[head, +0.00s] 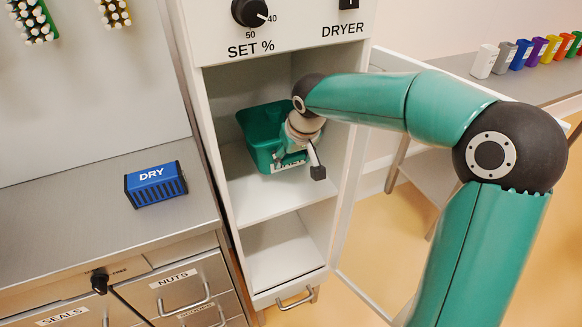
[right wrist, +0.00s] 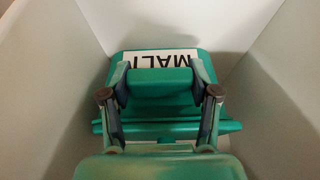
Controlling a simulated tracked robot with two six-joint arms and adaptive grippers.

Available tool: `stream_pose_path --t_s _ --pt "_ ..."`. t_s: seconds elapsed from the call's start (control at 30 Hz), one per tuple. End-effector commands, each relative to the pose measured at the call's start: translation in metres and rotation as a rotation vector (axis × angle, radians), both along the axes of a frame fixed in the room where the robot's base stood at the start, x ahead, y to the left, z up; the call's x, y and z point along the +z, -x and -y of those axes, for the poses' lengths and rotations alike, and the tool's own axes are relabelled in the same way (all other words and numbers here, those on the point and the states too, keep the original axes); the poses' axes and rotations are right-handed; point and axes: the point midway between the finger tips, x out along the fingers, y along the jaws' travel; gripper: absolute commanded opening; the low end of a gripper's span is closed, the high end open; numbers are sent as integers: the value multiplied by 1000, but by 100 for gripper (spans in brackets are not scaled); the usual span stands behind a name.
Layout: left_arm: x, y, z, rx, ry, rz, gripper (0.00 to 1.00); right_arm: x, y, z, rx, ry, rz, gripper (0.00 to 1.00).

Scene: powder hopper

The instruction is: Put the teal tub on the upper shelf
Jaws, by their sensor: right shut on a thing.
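The teal tub (head: 262,128) is inside the upper compartment of the white cabinet, over the upper shelf (head: 255,200). It looks about level; I cannot tell whether its base touches the shelf. My right gripper (head: 288,153) reaches in from the right and is shut on the front of the tub. In the right wrist view the fingers hold a teal handle-like part of the tub (right wrist: 160,83), below a white label reading "MAL…" upside down. The gripper partly hides the tub's front. My left gripper is not in view.
The cabinet's side walls are close on both sides. An empty lower compartment (head: 282,252) lies below. A panel with a dial (head: 250,12) is above. A blue DRY box (head: 155,184) sits on the left counter. Several coloured containers line the right bench (head: 555,85).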

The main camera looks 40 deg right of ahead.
Motion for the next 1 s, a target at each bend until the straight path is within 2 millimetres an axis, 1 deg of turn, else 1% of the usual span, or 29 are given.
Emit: stream_pose_path --t_s 0.07,0.2,0.27,0.33,0.57,0.6,0.67,0.7,0.73,1.0 --pt "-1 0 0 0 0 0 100 -6 0 0 0 0 -1 16" --pt "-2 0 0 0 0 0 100 -26 1 0 1 0 -2 16" --pt "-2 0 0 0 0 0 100 -33 0 0 0 -1 -1 16" --pt "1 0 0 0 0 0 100 -36 -3 1 0 -1 -1 16" --pt "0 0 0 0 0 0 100 -39 -4 1 1 -1 0 16" --pt "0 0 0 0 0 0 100 -40 -3 0 1 -1 -3 68" --pt "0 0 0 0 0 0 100 -40 -3 0 1 -1 -3 78" --pt "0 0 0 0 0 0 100 -39 -3 0 1 -1 -3 84" --pt "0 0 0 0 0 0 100 -39 -3 0 1 -1 -3 86" --pt "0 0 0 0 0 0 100 -39 -4 0 1 -1 -1 86"
